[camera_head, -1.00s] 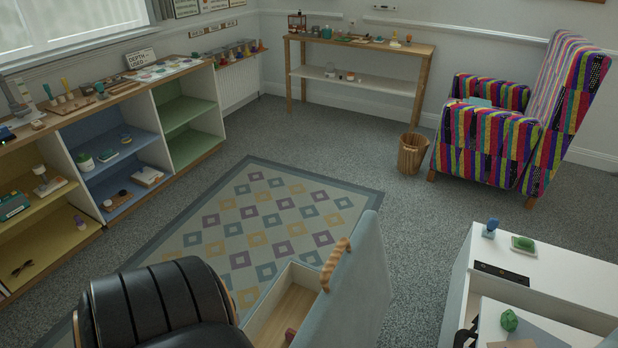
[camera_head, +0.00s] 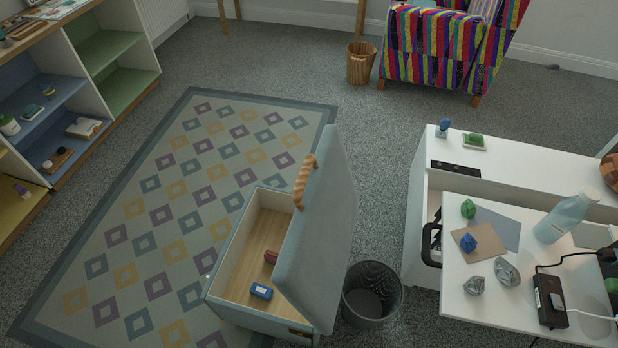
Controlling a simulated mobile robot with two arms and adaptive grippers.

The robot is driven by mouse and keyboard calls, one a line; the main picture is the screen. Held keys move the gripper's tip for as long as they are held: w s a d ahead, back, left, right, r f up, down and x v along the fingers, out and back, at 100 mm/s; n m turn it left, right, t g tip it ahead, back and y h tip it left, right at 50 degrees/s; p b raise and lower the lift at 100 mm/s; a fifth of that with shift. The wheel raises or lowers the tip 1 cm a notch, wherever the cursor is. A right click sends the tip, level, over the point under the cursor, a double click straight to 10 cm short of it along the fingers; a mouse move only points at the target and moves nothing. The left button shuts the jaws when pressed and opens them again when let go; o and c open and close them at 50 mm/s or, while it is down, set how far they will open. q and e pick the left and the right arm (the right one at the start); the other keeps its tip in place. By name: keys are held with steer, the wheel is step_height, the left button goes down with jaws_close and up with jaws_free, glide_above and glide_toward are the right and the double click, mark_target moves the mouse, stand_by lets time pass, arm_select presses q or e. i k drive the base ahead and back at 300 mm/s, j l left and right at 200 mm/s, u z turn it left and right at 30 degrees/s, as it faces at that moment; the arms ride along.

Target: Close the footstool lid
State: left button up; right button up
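The footstool (camera_head: 228,268) stands at the lower middle of the head view, partly on the rug. It is a box with a light wooden inside. Its grey-blue padded lid (camera_head: 328,230) is open and stands nearly upright along the box's right side. Inside the box lie a blue item (camera_head: 261,291) and a dark red item (camera_head: 271,257), the red one partly hidden by the lid. Neither of my grippers shows in the view.
A dark mesh bin (camera_head: 372,292) stands just right of the lid. A white desk (camera_head: 540,170) with an open drawer holding loose objects is at the right. Shelves (camera_head: 105,50) line the left. The patterned rug (camera_head: 150,215) is clear left of the footstool.

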mark_target(310, 269)
steer(key=k+l+z, duration=0.2)
steer(key=l, duration=0.65)
steer(key=l+z, duration=0.15)
steer(key=l, duration=0.65)
steer(key=i+j, duration=0.45)
